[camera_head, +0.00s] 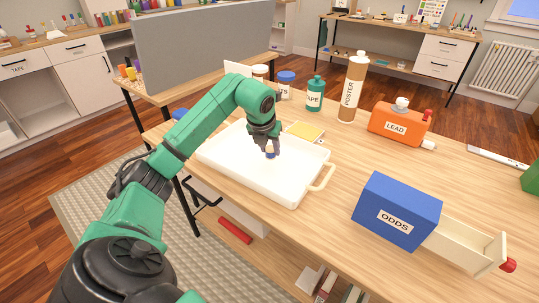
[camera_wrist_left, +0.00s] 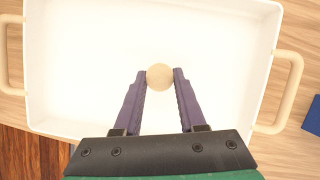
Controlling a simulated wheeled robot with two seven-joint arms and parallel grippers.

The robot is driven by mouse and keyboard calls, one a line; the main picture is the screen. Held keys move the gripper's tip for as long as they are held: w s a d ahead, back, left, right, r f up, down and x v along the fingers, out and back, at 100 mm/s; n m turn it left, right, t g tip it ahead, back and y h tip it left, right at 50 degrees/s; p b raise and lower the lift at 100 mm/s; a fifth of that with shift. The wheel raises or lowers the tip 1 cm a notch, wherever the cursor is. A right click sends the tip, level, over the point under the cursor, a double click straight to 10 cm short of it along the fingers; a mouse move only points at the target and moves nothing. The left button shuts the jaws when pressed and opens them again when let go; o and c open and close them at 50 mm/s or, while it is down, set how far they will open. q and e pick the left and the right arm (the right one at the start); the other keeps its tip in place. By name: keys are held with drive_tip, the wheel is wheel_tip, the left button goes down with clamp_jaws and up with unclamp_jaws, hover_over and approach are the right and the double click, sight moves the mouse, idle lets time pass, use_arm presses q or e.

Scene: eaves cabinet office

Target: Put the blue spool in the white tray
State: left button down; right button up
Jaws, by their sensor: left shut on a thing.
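The white tray (camera_head: 222,158) lies on the wooden desk, with tan handles at its ends. It fills most of the left wrist view (camera_wrist_left: 80,60). My left gripper (camera_head: 271,149) points down over the inside of the tray, inside its walls. Its fingertips (camera_wrist_left: 160,82) are shut on the blue spool (camera_wrist_left: 159,76), whose round tan end shows between them. In the head view a small bluish part of the spool (camera_head: 270,154) shows below the fingers. I cannot tell whether the spool touches the tray floor. My right gripper is not in view.
A blue ODDS box (camera_head: 385,205) with an open drawer (camera_head: 462,245) stands right of the tray. An orange LEAD container (camera_head: 395,125), a POSTER tube (camera_head: 352,90) and a green TAPE bottle (camera_head: 315,95) stand behind it. A grey divider (camera_head: 205,45) rises at the back left.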

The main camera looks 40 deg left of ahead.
use_arm(q)
drive_tip(key=shift+f, duration=1.05)
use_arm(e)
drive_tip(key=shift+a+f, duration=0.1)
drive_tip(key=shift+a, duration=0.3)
use_arm(q)
drive_tip(key=shift+f, duration=0.1)
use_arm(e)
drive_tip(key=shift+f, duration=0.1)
use_arm(q)
drive_tip(key=shift+c, duration=2.4)
unclamp_jaws()
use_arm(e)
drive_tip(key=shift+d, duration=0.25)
